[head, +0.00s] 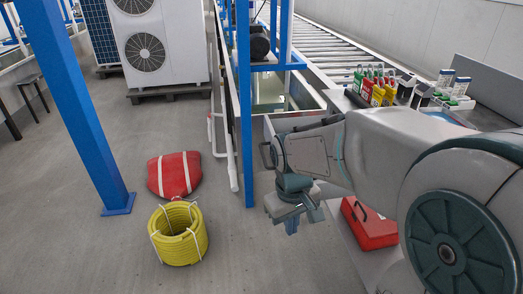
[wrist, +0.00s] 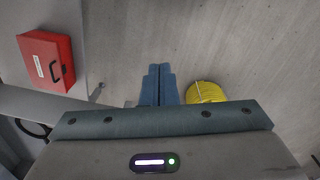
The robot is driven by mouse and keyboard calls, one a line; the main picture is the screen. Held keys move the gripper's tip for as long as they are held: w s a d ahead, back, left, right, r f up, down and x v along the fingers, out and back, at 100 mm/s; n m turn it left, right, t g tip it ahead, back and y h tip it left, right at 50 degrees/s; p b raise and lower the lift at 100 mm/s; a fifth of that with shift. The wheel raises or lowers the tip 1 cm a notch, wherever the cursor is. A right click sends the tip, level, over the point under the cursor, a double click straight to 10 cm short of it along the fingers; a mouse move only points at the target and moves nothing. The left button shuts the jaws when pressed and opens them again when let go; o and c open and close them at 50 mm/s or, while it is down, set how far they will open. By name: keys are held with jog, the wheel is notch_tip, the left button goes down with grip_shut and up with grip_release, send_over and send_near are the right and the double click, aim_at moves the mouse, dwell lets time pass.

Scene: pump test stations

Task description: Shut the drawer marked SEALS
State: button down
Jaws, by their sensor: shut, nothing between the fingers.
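A grey drawer front with a black bar handle (head: 266,155) shows at the left end of the bench in the head view, partly hidden behind my arm. A black handle loop (wrist: 33,129) shows at the lower left of the wrist view; it looks like the same handle. I cannot read a SEALS label in either view, and my arm hides how far the drawer stands out. My gripper (head: 291,226) points down in front of and below the handle, apart from it. Its blue fingers (wrist: 159,84) are together and empty, above the floor.
A red case (head: 369,224) sits low under the bench, also in the wrist view (wrist: 46,60). A yellow hose coil (head: 178,233) and a red bag (head: 173,175) lie on the floor. A blue post (head: 245,110) stands close left of my gripper. Colored tags (head: 376,90) stand on the bench.

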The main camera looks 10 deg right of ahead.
jog(key=w+a+r+n+h+p, duration=0.1)
jog(key=w+a+n+h+p, duration=0.35)
jog(key=w+n+p, duration=0.55)
jog(key=w+a+r+n+h+p, duration=0.2)
jog(key=w+a+n+h+p, duration=0.3)
jog(key=w+p, duration=0.65)
jog(key=w+b+x, duration=0.1)
jog(key=w+x, duration=0.1)
jog(key=x, duration=1)
jog(key=shift+d+r+y, duration=0.25)
jog(key=shift+d+y, duration=0.1)
jog(key=shift+d, duration=0.15)
